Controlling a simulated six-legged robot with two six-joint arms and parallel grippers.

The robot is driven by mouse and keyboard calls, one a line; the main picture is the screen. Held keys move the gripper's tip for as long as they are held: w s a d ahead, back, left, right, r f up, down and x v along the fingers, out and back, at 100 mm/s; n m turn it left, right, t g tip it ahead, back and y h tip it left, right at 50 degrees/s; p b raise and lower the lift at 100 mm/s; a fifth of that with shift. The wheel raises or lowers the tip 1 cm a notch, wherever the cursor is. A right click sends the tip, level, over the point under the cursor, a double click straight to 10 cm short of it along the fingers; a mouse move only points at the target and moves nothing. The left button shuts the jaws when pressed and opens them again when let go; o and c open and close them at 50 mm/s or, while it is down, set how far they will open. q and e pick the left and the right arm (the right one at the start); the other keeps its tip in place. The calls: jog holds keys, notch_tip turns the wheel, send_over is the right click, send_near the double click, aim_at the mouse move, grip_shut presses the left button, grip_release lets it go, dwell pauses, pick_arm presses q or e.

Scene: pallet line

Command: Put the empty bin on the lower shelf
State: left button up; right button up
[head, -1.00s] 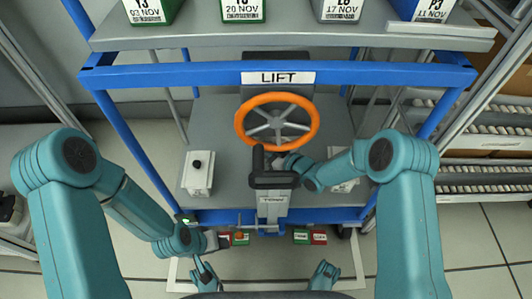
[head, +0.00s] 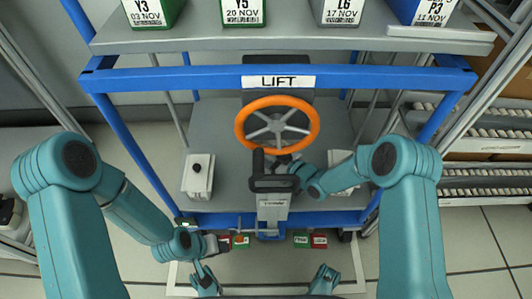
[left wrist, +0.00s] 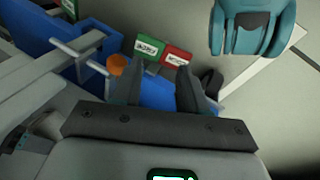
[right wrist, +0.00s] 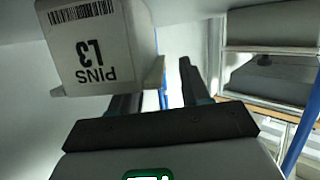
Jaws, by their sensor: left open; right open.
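In the right wrist view a pale grey bin (right wrist: 95,48) marked PINS L3 appears upside down, just beyond my right gripper (right wrist: 157,85). That gripper is open, with nothing visible between its fingers; I cannot see inside the bin. In the head view my right gripper (head: 287,165) is near the black handle, partly hidden. My left gripper (head: 220,243) is low at the blue frame's front edge; the left wrist view shows it (left wrist: 160,75) open and empty. Several labelled bins, including Y5 (head: 243,12) and L6 (head: 338,12), stand on the upper grey shelf (head: 290,40). I cannot tell which bin is empty.
A blue frame (head: 180,78) labelled LIFT holds an orange wheel (head: 242,125) above a grey deck (head: 215,125). A black handle (head: 275,184) stands before the wheel. Green (left wrist: 150,46) and red (left wrist: 176,55) tags are near my left gripper. Roller racks (head: 480,150) stand at right.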

pick_arm(q)
jog(key=shift+g, duration=0.5)
jog(key=s+r+p, duration=0.2)
jog(key=r+p, duration=0.1)
jog(key=shift+s+d+r, duration=0.25)
jog(key=shift+s+r, duration=0.15)
pick_arm(e)
jog(key=v, duration=1.1)
